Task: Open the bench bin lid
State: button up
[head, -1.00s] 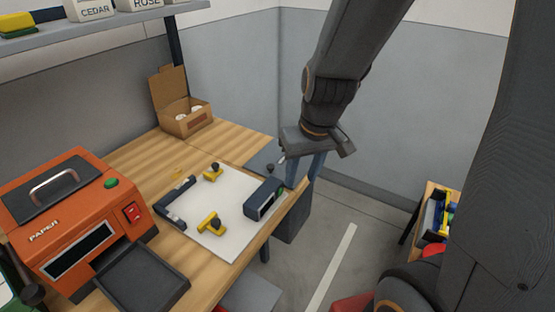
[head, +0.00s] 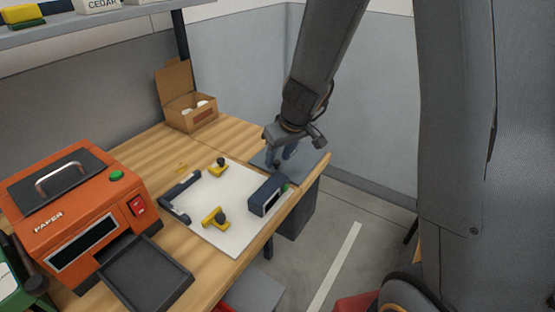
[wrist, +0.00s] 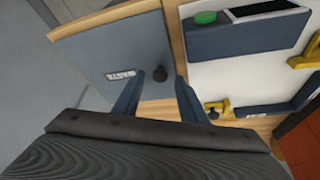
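The bin lid is a flat blue-grey panel (head: 309,160) set in the far right corner of the bench, and it looks closed. In the wrist view the lid (wrist: 105,50) shows a WASTE label and a small black knob (wrist: 160,74). My gripper (wrist: 159,78) is open, with one finger on each side of the knob in the picture and a gap to it on both sides. In the head view my gripper (head: 283,158) points down over the lid. I cannot tell how far the fingertips are above the lid.
A white board (head: 220,230) with a dark blue device (head: 268,195) and yellow clamps lies just in front of the lid. An open cardboard box (head: 190,110) stands behind, left. An orange machine (head: 75,210) and dark tray (head: 145,272) stand at left.

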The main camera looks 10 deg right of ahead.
jog(key=shift+w+f, duration=0.15)
jog(key=shift+f, duration=0.25)
jog(key=shift+c, duration=0.4)
grip_shut()
jog(key=shift+r, duration=0.15)
